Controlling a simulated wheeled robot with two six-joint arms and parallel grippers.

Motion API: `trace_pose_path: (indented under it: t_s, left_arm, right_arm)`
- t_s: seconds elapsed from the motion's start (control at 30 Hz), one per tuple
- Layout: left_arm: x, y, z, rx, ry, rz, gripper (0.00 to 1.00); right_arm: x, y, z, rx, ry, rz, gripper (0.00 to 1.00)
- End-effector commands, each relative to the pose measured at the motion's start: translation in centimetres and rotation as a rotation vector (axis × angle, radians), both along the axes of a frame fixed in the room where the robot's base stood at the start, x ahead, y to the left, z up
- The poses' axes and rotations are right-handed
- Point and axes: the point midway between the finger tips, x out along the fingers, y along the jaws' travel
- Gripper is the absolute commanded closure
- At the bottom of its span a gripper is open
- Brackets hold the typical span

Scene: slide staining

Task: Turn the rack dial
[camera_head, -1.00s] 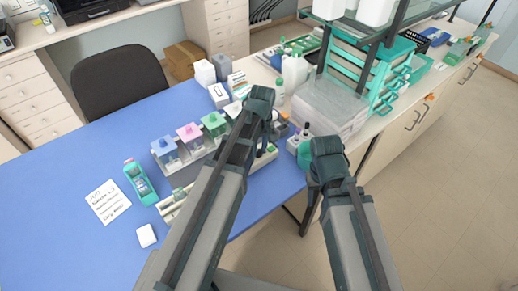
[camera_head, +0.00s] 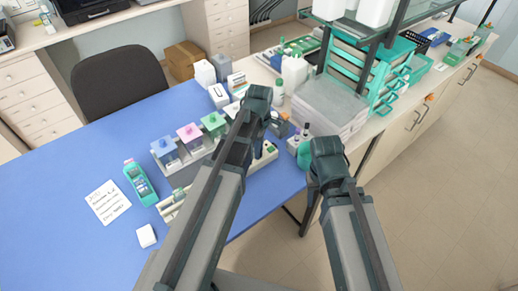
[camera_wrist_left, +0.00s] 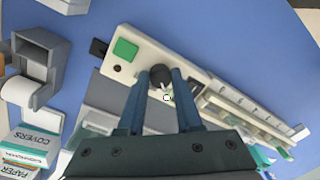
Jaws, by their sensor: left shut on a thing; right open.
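The rack dial is a small black knob (camera_wrist_left: 160,74) on a cream-white panel (camera_wrist_left: 136,65), with a green square button (camera_wrist_left: 125,49) beside it, in the left wrist view. My left gripper (camera_wrist_left: 161,82) has its two blue fingers closed on either side of the dial. In the head view my left gripper (camera_head: 262,122) is over the far right end of the white rack base (camera_head: 265,155), and the arm hides the dial. My right gripper (camera_head: 325,148) is open and empty at the table's right edge, away from the dial.
Staining jars with blue, pink and green lids (camera_head: 190,133) stand left of my left arm. A teal handheld item (camera_head: 140,183), a note (camera_head: 108,202) and a white block (camera_head: 146,236) lie on the blue table. Bottles and a stack of trays (camera_head: 328,105) stand behind.

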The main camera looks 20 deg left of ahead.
Motion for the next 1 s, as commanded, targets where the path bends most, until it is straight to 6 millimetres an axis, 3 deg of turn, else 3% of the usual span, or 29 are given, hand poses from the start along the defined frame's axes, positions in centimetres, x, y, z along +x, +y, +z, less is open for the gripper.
trace_pose_path:
  t_s: [0.67, 0.7, 0.87, 1.0]
  left_arm:
    - [-0.02, 0.02, -0.01, 0.000, 0.001, 0.059, 1.00]
    - [-0.02, 0.02, -0.01, 0.000, 0.001, 0.059, 0.64]
    - [-0.01, 0.02, -0.01, 0.000, 0.001, 0.058, 0.36]
    - [0.00, 0.01, 0.00, 0.000, 0.000, 0.058, 0.36]
  right_arm:
    - [0.00, 0.00, -0.01, 0.000, 0.000, 0.000, 0.50]
    - [0.00, 0.00, -0.01, 0.000, 0.000, 0.000, 0.50]
    - [0.00, 0.00, -0.01, 0.000, 0.000, 0.000, 0.50]
    - [0.00, 0.00, 0.00, 0.000, 0.000, 0.000, 0.50]
